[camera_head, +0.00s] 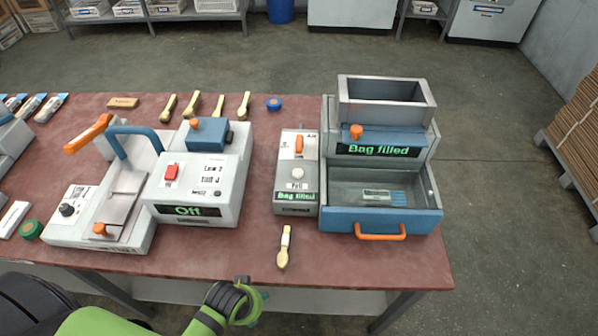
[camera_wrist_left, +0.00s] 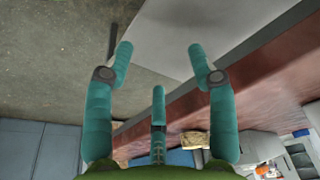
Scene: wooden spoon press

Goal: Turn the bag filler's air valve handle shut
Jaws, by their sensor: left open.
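The air valve handle (camera_head: 299,145) is a small orange lever on a grey control box (camera_head: 284,172). It lies lengthwise along the box, near the label "Air". Below it are a white round button and a green display reading "Bag filled". The bag filler (camera_head: 428,150) stands right of the box, with a blue-fronted drawer holding a small labelled packet. My left arm comes in at the bottom of the head view, in front of the table and well short of the handle. In the left wrist view my left gripper (camera_wrist_left: 160,47) is open and empty. My right gripper is not in view.
A white machine (camera_head: 225,180) with an orange-handled lever stands left of the control box. A wooden spoon (camera_head: 285,248) lies at the table's front, and several more lie behind. The drawer's orange handle (camera_head: 381,232) juts forward. The red tabletop (camera_head: 255,225) is mostly clear between the machines.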

